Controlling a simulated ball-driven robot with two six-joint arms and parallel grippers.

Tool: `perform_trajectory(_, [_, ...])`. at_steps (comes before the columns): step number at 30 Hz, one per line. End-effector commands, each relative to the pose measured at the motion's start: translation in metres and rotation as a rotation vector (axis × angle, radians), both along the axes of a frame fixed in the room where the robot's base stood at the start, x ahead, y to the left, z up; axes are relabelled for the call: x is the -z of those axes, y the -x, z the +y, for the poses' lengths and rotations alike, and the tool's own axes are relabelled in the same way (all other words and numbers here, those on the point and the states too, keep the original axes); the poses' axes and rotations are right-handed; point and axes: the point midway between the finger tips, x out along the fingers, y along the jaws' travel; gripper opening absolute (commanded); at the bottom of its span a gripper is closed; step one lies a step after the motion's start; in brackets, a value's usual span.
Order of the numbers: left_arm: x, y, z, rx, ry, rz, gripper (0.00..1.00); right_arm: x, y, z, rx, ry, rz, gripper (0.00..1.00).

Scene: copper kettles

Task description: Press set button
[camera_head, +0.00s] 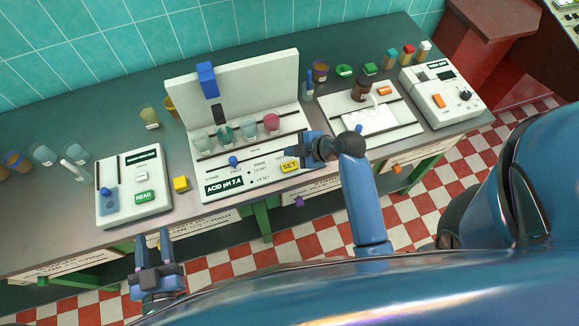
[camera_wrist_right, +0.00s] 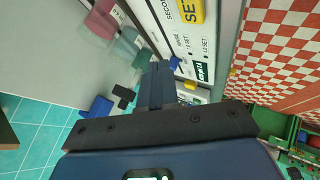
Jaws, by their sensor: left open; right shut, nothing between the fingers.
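The yellow SET button (camera_head: 290,166) is on the front right of the white "ACID pH 7.4" station (camera_head: 240,183). In the right wrist view the yellow SET button (camera_wrist_right: 191,10) shows at the top edge, partly cut off. My right gripper (camera_head: 306,151) is over the station's right front, just beside and above the button; I cannot tell whether it touches. In the right wrist view its fingers (camera_wrist_right: 158,84) are shut together with nothing between them. My left gripper (camera_head: 153,246) is open and empty, in front of the bench's front edge.
Beakers with coloured liquid (camera_head: 224,132) stand on the station near my right gripper. A blue knob (camera_head: 233,161) sits left of the button. A READ panel (camera_head: 134,188) and yellow cube (camera_head: 181,184) are further left. A balance-like device (camera_head: 443,95) stands right.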

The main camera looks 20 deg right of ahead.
Motion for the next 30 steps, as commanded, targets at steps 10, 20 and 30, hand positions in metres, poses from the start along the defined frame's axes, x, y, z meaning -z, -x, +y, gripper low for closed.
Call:
perform_trajectory(10, [0.038, 0.000, 0.000, 0.000, 0.000, 0.000, 0.43, 0.047, 0.000, 0.000, 0.001, -0.001, 0.000, 0.00])
perform_trajectory(20, [0.047, 0.000, 0.000, 0.000, 0.000, 0.000, 0.43, 0.058, 0.000, 0.000, 0.001, -0.001, 0.000, 0.00])
perform_trajectory(30, [0.047, 0.000, 0.000, 0.000, 0.000, 0.000, 0.43, 0.057, 0.000, 0.000, 0.001, -0.001, 0.000, 0.00])
